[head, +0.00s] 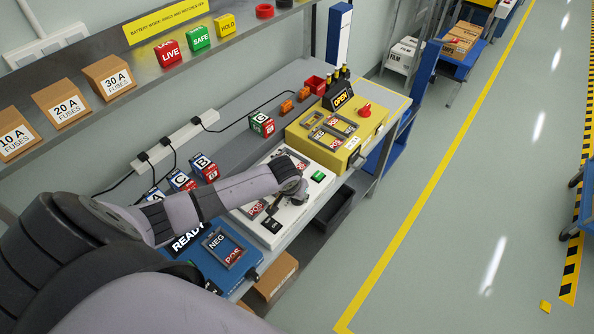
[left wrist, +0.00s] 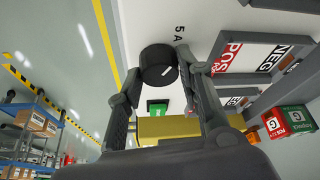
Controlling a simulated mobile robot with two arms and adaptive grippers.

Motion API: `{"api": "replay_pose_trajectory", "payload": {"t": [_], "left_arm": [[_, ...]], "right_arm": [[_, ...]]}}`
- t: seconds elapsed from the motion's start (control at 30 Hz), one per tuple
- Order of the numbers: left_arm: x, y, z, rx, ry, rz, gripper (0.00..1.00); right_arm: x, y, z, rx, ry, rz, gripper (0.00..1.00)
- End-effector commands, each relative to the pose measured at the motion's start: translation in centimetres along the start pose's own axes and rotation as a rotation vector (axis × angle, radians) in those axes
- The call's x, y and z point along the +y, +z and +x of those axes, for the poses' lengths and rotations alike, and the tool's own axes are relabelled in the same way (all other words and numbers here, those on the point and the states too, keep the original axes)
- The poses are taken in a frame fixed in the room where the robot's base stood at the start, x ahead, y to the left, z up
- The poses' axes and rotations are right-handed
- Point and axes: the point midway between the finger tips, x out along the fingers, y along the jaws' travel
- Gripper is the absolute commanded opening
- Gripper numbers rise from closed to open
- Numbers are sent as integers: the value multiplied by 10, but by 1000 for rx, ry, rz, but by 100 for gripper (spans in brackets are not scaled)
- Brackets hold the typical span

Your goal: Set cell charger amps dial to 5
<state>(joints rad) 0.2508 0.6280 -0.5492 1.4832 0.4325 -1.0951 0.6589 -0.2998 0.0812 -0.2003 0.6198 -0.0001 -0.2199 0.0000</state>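The white cell charger (head: 292,214) sits on the bench between a blue unit and a yellow unit. Its black dial (left wrist: 158,64) shows in the left wrist view, with a short white mark on its lower right part. A "5 A" label (left wrist: 179,33) is printed on the white face, up and right of the dial. My left gripper (head: 270,207) is over the charger. In the left wrist view its fingers (left wrist: 160,76) lie on both sides of the dial and appear to touch it. In the head view my arm hides the dial. My right gripper is not in view.
The blue READY unit (head: 215,275) is nearer me; the yellow OPEN unit (head: 325,158) is farther along. A green button (head: 318,176) is on the charger. Lettered cell blocks (head: 204,167) and a power strip (head: 175,143) line the back. Open floor lies to the right.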

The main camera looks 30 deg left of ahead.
Motion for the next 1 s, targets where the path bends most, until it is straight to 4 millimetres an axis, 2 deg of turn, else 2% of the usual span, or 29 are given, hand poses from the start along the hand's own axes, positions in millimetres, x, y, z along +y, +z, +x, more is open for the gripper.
{"api": "replay_pose_trajectory", "payload": {"t": [0.27,0.63,0.77,1.0], "left_arm": [[0,0,0,0,0,1,52],[0,0,-5,0,1,2,52],[0,-1,-20,2,2,2,52],[0,0,-68,2,1,4,52]], "right_arm": [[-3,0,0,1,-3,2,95],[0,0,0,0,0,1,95],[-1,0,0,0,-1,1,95],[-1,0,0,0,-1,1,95]]}}
